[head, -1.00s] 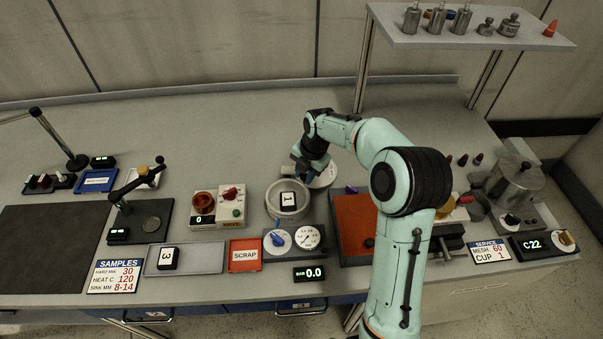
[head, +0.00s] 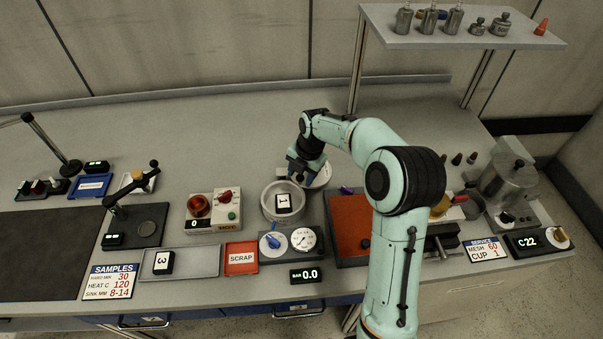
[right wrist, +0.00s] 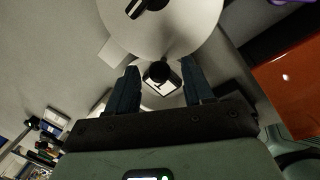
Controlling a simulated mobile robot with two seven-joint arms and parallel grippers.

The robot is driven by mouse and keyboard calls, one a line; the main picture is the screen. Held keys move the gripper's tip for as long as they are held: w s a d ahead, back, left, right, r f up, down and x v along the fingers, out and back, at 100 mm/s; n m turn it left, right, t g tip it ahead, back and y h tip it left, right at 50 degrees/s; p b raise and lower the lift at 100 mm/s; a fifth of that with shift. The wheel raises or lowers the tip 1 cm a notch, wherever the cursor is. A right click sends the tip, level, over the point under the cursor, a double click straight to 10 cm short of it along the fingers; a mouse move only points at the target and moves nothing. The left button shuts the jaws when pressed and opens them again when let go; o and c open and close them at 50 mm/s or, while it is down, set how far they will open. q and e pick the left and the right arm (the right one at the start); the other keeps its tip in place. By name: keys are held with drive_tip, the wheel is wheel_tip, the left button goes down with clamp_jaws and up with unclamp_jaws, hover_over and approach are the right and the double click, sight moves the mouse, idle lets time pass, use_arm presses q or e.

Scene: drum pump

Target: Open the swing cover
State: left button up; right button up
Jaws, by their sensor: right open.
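A round clear-walled vessel (head: 283,214) stands in the middle of the bench, with a block marked 1 (head: 284,203) visible inside it. The swing cover (head: 322,178) appears as a pale disc beside the vessel's back right, partly hidden by my right gripper (head: 303,178). In the right wrist view the disc (right wrist: 185,32) carries a black handle, and a black knob (right wrist: 158,72) shows near its edge. The knob appears between the fingertips of my right gripper (right wrist: 158,82), which is open; contact cannot be told. My left gripper is not in view.
A gauge panel with a blue knob (head: 272,242) stands in front of the vessel. An orange-topped plate (head: 350,222) lies to the right, and a red-knobbed control box (head: 214,212) to the left. The bench behind is clear.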

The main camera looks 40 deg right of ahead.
wheel_tip(320, 180, up, 13)
drive_tip(key=s, duration=0.2)
drive_tip(key=shift+s+d+p, duration=0.25)
drive_tip(key=shift+d+p, duration=0.05)
drive_tip(key=shift+p, duration=0.1)
idle(0.4)
